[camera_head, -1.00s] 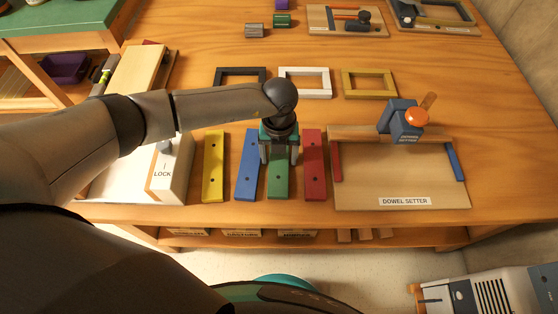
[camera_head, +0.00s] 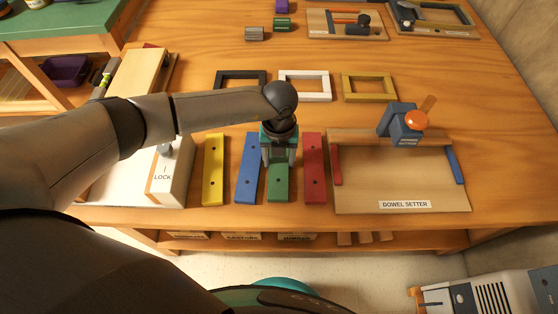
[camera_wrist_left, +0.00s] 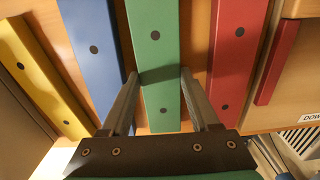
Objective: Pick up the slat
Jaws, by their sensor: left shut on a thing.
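A green slat (camera_head: 278,186) with dark round holes lies on the wooden bench, between a blue slat (camera_head: 248,170) and a red slat (camera_head: 314,168). A yellow slat (camera_head: 213,170) lies further left. My left gripper (camera_head: 279,163) points down over the green slat, its fingers on either side of it, shut on it. The left wrist view also shows the green slat (camera_wrist_left: 156,45) between the two fingers (camera_wrist_left: 159,74). Any gap beneath the slat cannot be made out. My right gripper is not in view.
The dowel setter board (camera_head: 400,190) stands right of the red slat. A white LOCK box (camera_head: 168,188) stands left of the yellow slat. Black (camera_head: 219,84), white (camera_head: 281,84) and yellow (camera_head: 345,86) frames lie behind the slats. Bare bench shows further back.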

